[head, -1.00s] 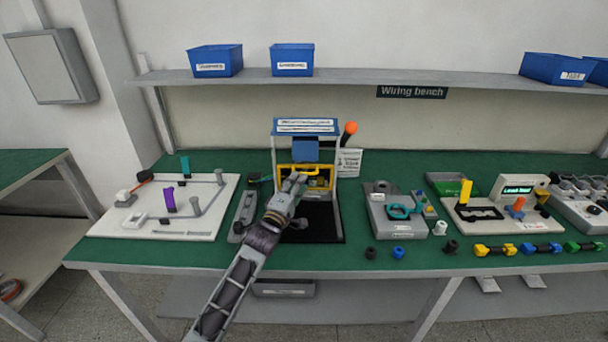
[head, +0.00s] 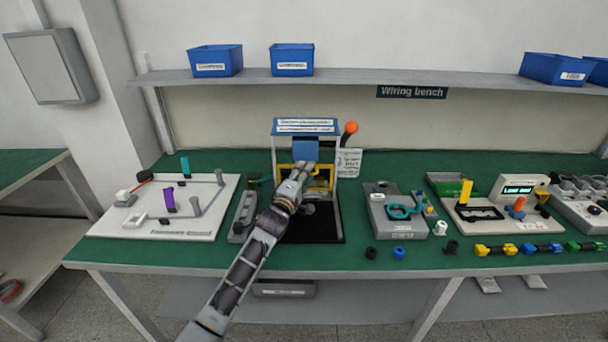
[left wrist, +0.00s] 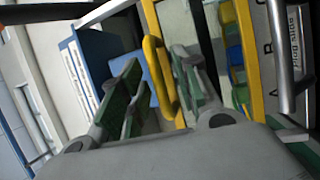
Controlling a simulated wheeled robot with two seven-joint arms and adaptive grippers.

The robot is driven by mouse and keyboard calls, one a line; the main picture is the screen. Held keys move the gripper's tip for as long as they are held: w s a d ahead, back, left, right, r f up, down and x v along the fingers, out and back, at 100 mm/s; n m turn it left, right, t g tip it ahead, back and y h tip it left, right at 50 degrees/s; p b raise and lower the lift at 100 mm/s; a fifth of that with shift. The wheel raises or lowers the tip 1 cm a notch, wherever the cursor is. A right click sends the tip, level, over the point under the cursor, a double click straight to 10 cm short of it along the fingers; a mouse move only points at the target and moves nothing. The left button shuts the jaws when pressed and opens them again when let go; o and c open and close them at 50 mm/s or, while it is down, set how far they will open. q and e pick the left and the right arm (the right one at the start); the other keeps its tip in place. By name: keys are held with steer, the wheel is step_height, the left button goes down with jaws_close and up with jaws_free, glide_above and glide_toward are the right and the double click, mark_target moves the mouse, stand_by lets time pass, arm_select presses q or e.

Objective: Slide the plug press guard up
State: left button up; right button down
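The plug press (head: 306,128) stands on the bench with a blue top and grey posts. Its guard, a yellow frame (head: 332,178), is at the lower front, partly hidden by my left gripper (head: 303,168). In the left wrist view the guard (left wrist: 262,75) has a yellow loop handle (left wrist: 154,72). My left gripper (left wrist: 157,80) is open, with its green-padded fingers on either side of the handle. I cannot tell whether a finger touches it. My right gripper is not in view.
An orange-knobbed lever (head: 351,128) and a paper card (head: 348,162) are at the press's right. A white fixture board (head: 140,222) lies left, and a grey fixture (head: 402,222) right. A shelf (head: 370,80) with blue bins runs above.

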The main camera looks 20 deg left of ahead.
arm_select(q)
jaws_close()
steer(key=shift+r, duration=0.15)
stand_by(0.4)
